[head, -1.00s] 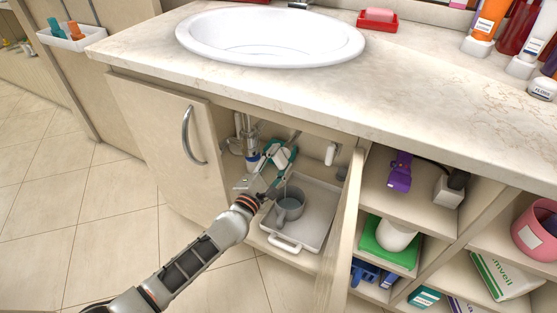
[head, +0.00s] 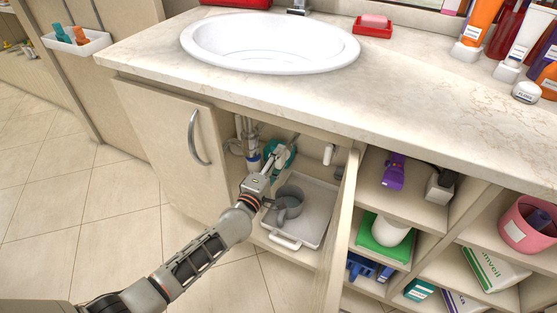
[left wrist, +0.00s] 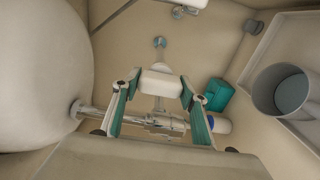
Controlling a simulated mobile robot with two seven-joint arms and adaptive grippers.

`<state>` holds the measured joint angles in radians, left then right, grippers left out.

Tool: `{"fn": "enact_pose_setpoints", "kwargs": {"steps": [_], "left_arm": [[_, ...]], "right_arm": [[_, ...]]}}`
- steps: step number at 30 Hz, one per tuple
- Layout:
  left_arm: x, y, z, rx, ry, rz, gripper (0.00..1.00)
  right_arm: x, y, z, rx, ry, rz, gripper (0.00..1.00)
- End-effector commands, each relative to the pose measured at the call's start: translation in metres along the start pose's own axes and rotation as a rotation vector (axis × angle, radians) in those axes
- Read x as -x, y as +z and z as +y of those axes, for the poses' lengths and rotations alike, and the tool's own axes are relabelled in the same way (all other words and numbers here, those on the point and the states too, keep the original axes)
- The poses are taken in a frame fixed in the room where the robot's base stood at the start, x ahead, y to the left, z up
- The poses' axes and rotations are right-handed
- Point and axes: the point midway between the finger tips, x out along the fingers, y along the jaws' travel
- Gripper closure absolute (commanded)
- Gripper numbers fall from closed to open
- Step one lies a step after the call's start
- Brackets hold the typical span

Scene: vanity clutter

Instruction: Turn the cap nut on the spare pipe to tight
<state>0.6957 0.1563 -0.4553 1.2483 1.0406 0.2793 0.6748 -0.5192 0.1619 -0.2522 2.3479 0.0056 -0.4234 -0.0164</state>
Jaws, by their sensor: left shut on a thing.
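The cap nut (left wrist: 160,83) shows in the left wrist view as a white block in front of a short pipe with a round flange on the cabinet's back wall. My left gripper (left wrist: 161,88) has a teal-padded finger on each side of it and is shut on it. In the head view, my left gripper (head: 276,160) reaches into the open cabinet under the sink, and its body and fingers hide the nut there. I cannot read from the frames how tight the nut sits. My right gripper is not in view.
A grey tray (head: 312,222) with a grey mug (head: 291,204) stands on the cabinet floor, right of my left gripper. White drain pipes (head: 250,140) are close on its left. The open cabinet door (head: 341,235) stands to the right. A teal box (left wrist: 218,95) is near the fingers.

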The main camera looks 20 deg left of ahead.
Motion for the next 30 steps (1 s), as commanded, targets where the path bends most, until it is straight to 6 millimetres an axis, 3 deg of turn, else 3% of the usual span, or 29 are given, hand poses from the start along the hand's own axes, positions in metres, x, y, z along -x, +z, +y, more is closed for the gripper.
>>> {"fn": "enact_pose_setpoints", "kwargs": {"steps": [12,13,15,25,30], "left_arm": [[0.000,0.000,-0.001,-0.007,-0.001,0.001,0.79],[0.000,0.000,-0.001,-0.007,-0.001,0.001,0.52],[0.000,0.000,-0.001,-0.007,-0.001,0.001,0.40],[0.001,0.000,-0.001,-0.007,0.000,0.001,0.40],[0.013,0.000,-0.001,-0.005,-0.001,0.001,0.40]], "right_arm": [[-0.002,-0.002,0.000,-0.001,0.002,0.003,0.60],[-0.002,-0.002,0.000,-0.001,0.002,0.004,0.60],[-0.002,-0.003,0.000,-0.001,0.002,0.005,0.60],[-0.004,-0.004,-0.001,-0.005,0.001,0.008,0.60],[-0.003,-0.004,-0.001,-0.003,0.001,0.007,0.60]]}}
